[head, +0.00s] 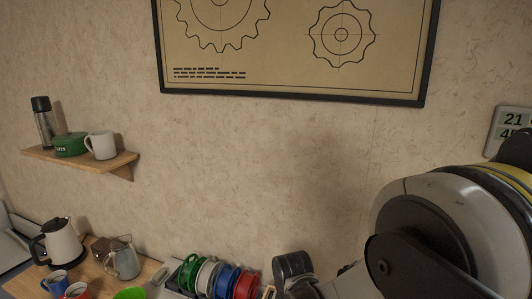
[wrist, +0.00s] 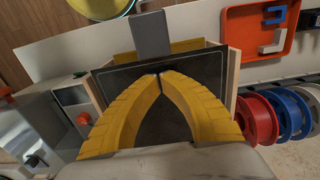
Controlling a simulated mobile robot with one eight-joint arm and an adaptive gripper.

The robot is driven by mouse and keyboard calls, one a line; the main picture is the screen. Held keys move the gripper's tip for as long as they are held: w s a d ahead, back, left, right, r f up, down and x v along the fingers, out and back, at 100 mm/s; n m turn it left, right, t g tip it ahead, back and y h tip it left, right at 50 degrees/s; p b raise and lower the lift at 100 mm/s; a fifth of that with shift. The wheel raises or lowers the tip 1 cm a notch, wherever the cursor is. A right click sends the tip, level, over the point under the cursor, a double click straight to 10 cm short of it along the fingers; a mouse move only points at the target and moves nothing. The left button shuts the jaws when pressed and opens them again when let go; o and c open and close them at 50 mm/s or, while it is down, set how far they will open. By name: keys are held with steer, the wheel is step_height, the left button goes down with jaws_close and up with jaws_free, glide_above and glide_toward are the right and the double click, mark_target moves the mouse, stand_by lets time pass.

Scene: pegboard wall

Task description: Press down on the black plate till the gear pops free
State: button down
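The black plate (wrist: 120,77) sits between light wooden side walls in the wrist view. Its middle and lower part are largely hidden behind my gripper (wrist: 160,75). The two yellow fingers meet at their tips, shut with nothing seen between them. The tips lie over the plate; I cannot tell whether they touch it. A grey upright block (wrist: 151,36) stands at the plate's far edge, with a yellow part (wrist: 190,45) behind it. I cannot make out a gear for certain. In the head view the plate and fingers are out of sight.
A red tray (wrist: 289,40) with a grey piece and several coloured spools (wrist: 263,118) are to the right. A grey machine with a red knob (wrist: 83,118) is at left. The head view shows a shelf (head: 80,160) and a kettle (head: 62,243).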

steer(key=shift+f+b, duration=0.6)
steer(key=shift+f, duration=0.15)
steer(key=shift+r, duration=0.1)
stand_by(0.7)
steer(key=shift+r+p, duration=2.4)
steer(key=shift+r, duration=1.1)
